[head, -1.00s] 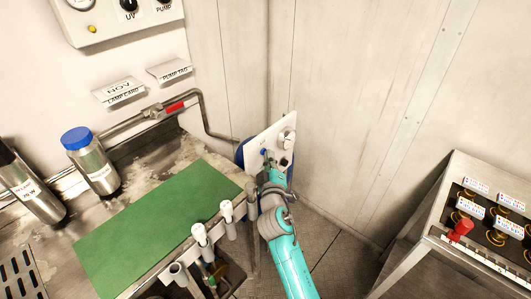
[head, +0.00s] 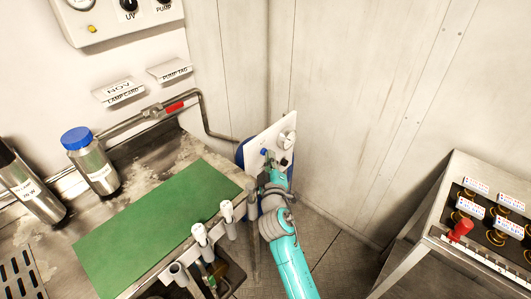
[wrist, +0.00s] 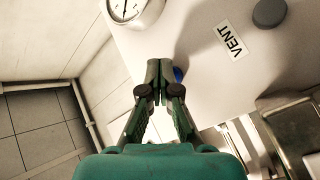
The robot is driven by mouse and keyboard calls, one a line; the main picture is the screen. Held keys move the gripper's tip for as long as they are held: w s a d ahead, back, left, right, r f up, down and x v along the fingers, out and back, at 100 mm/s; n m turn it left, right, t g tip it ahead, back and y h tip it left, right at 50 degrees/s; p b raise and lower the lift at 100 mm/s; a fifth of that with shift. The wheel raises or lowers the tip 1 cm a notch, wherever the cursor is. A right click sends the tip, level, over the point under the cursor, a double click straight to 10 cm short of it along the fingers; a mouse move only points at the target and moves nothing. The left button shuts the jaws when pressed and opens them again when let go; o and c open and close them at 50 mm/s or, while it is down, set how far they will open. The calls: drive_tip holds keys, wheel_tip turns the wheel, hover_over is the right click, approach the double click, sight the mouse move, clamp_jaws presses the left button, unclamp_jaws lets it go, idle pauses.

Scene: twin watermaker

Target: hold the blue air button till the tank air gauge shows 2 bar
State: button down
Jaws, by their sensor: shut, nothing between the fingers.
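A white panel (head: 258,143) stands at the sink's corner. It carries the blue air button (head: 263,152) and a round gauge (head: 287,140). In the wrist view, the blue button (wrist: 178,75) shows just right of my fingertips, partly hidden behind them. My gripper (wrist: 160,66) is shut and empty, with its tips close to the panel; I cannot tell whether they touch it. In the head view my gripper (head: 277,168) is right of and below the button. The gauge (wrist: 129,8) is cut off at the top of the wrist view, and its reading is not legible.
A VENT label (wrist: 232,40) and a dark round knob (wrist: 269,12) are on the panel, right of my fingers. White-handled valves (head: 200,234) stand along the sink's front edge. A bench with a red handle (head: 460,230) is at the right.

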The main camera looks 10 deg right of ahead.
drive_tip(key=shift+s+d, duration=0.4)
drive_tip(key=shift+s, duration=0.15)
drive_tip(key=shift+s+d, duration=0.75)
drive_tip(key=shift+s, duration=0.3)
drive_tip(key=shift+s+d, duration=0.75)
drive_tip(key=shift+s, duration=0.25)
drive_tip(key=s+f+m+g+y, duration=0.1)
drive_tip(key=s+f, duration=0.3)
drive_tip(key=s, duration=0.5)
drive_tip(key=s+a+f+m+y, duration=0.1)
drive_tip(key=s+f, duration=0.3)
drive_tip(key=s, duration=0.5)
drive_tip(key=s+f+g+y, duration=0.1)
drive_tip(key=s+f, duration=0.4)
drive_tip(key=s, duration=0.4)
drive_tip(key=s+r+m+g, duration=0.1)
drive_tip(key=s+r+m, duration=0.2)
drive_tip(key=s, duration=0.9)
drive_tip(key=s+r+m, duration=0.2)
drive_tip(key=s+r, duration=0.2)
drive_tip(key=s, duration=0.8)
drive_tip(key=shift+s+r+m+g, duration=0.3)
drive_tip(key=shift+r+m+g, duration=0.1)
